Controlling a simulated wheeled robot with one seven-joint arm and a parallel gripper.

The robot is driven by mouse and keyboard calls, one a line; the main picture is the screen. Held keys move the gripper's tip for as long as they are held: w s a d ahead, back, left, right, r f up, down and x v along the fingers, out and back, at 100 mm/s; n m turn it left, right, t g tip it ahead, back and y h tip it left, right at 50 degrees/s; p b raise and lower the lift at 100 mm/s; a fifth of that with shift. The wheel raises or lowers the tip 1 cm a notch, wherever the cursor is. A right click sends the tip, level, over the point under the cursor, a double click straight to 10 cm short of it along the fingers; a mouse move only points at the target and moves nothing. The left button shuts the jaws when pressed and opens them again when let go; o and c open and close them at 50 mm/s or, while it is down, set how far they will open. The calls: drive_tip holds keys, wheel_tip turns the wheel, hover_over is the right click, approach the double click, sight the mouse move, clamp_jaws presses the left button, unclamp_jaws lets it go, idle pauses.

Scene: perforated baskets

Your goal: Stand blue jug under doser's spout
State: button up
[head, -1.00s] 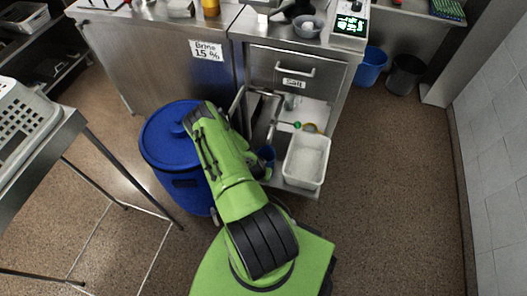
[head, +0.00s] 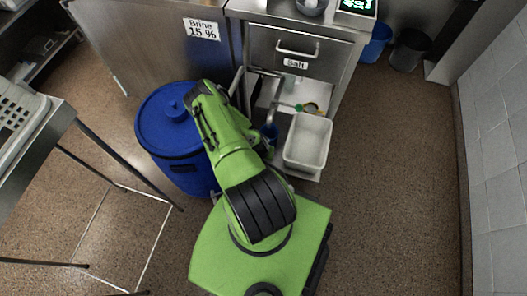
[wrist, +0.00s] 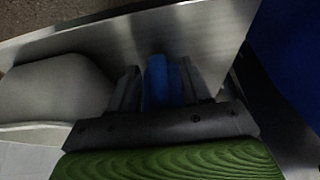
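The blue jug (head: 270,133) is small and partly hidden by my arm in the head view. It is at the open lower bay of the steel cabinet, left of the white tub. My gripper (wrist: 160,88) has a dark finger on each side of a blue part of the jug (wrist: 157,75) in the wrist view. That part nearly fills the gap, so the gripper looks shut on it. In the head view the fingers are hidden behind my wrist. A grey upright tube (head: 273,114), perhaps the doser's spout, shows just above the jug. Their exact alignment is unclear.
A white tub (head: 307,142) stands right of the jug. A large blue lidded drum (head: 172,120) stands left of my arm. A drawer labelled Salt (head: 295,52) is above the bay. A steel table (head: 52,125) is at left. The floor at right is clear.

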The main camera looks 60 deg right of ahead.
drive_tip(key=shift+r, duration=0.3)
drive_tip(key=p+v, duration=0.4)
drive_tip(key=v, duration=0.7)
drive_tip(key=shift+r, duration=0.4)
drive_tip(key=shift+a, duration=0.1)
